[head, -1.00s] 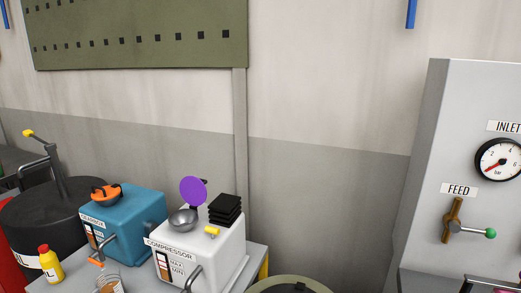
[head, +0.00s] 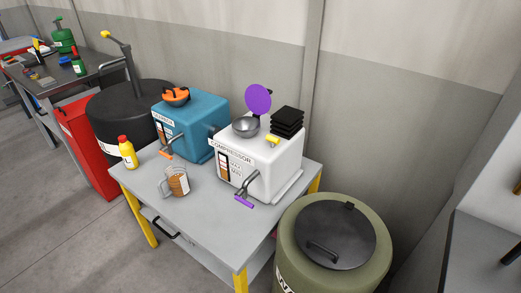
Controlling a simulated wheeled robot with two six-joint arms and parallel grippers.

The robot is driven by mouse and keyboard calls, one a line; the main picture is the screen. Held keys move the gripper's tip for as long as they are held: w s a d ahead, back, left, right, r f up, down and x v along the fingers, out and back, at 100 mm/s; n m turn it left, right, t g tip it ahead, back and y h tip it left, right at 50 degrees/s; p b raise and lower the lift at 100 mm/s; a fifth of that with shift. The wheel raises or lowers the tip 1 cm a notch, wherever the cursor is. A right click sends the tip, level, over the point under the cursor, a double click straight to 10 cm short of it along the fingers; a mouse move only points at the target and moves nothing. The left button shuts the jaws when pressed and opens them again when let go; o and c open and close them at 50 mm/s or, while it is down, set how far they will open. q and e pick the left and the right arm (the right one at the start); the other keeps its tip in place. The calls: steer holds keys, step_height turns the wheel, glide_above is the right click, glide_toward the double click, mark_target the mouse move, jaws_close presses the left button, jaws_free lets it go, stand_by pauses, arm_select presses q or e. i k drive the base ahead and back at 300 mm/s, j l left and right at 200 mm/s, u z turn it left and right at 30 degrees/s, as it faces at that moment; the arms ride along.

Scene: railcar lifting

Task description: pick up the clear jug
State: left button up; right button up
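The clear jug (head: 176,182) stands upright on the grey top of a cart (head: 205,222), near its front left part. It is see-through, holds something brown, and has a handle on its left side. A white label shows on it. Neither of my grippers is in view.
A blue unit (head: 195,125) and a white compressor (head: 262,160) stand behind the jug on the cart. A yellow bottle (head: 127,153) is at the cart's left corner. A green drum (head: 290,245) stands right of the cart, a black drum (head: 120,120) behind left. Floor is clear at front left.

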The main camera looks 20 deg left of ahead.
mark_target(175, 173)
steer(key=u, duration=1.3)
